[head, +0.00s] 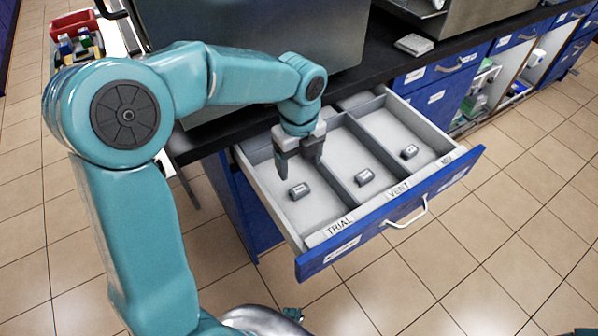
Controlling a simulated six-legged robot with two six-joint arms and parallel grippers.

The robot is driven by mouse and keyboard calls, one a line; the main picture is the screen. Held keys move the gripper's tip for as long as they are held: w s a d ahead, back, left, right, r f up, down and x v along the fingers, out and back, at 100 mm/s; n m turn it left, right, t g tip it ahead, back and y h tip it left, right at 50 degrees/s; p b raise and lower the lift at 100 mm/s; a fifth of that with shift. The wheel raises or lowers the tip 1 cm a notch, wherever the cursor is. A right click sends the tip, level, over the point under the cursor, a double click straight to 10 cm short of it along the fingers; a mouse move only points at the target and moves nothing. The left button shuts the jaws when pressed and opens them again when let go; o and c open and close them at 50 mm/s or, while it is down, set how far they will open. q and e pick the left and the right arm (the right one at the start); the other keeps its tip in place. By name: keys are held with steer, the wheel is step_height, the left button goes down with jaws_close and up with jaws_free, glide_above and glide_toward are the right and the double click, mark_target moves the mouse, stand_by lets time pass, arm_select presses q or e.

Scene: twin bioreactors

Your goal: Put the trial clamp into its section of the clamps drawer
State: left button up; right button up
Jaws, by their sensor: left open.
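The clamps drawer (378,228) is pulled open below the dark counter. Dividers split it into three sections, with labels reading TRIAL, VENT and a third I cannot read surely. A small dark grey clamp (299,191) lies on the floor of the TRIAL section, the leftmost. A similar clamp (364,178) lies in the VENT section, and another clamp (409,152) in the right section. My left gripper (300,170) points down over the TRIAL section, just behind and above its clamp. Its fingers are apart with nothing between them.
The dark counter (392,65) runs behind the drawer, with large metal equipment (260,35) on it. Open shelves (480,90) with supplies stand to the right. A red bin (73,24) is at the upper left.

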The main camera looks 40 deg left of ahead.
arm_select(q)
step_height(320, 180, up, 4)
steer(key=shift+f, duration=0.2)
steer(key=shift+s+f, duration=0.1)
stand_by(0.5)
